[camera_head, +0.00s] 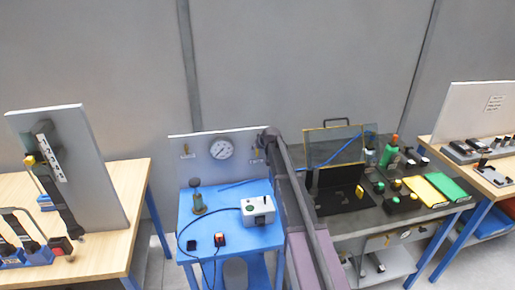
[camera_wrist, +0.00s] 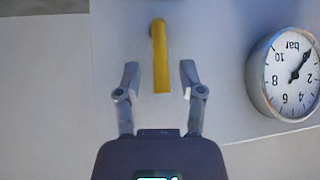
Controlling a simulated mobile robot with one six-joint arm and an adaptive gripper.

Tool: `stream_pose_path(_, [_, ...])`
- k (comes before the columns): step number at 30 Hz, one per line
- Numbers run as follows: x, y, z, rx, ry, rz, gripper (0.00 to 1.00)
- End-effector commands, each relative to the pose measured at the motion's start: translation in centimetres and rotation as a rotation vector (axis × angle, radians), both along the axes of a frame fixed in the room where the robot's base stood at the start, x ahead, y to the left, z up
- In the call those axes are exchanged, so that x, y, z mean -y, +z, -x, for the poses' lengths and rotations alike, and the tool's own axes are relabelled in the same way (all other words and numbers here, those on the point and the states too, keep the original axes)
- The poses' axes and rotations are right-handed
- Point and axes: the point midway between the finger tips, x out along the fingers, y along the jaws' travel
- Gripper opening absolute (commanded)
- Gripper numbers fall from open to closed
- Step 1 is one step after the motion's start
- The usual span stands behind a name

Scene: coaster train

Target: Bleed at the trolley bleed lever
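The blue trolley (camera_head: 235,230) carries a pale upright panel with a round bar gauge (camera_head: 221,149). A small yellow lever (camera_head: 186,149) sits left of the gauge. A second yellow lever (camera_head: 257,149) sits right of it, close beside my wrist; both labels are too small to read. In the wrist view a yellow lever (camera_wrist: 160,55) points at my gripper, with the gauge (camera_wrist: 292,73) upside down at the right. My gripper (camera_wrist: 160,80) is open, one finger on each side of the lever's free end, with visible gaps.
A wooden bench (camera_head: 120,190) stands left, and a dark bench (camera_head: 350,223) with several parts stands right, behind my arm.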

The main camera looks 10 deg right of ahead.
Motion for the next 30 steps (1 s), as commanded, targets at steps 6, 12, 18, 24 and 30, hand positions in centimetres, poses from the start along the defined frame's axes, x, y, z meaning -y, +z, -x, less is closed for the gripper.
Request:
stream_pose_path(6, [0.0,0.0,-0.1,0.002,0.0,0.0,0.53])
stream_pose_path(12, [-0.1,0.1,-0.1,0.002,0.0,0.007,0.53])
stream_pose_path(18, [-0.3,0.0,-0.1,0.004,0.001,0.045,0.53])
stream_pose_path(24, [-0.7,0.0,-0.1,0.005,0.0,0.119,0.53])
stream_pose_path(30, [-1.2,-0.2,-0.1,0.005,0.001,0.212,0.53])
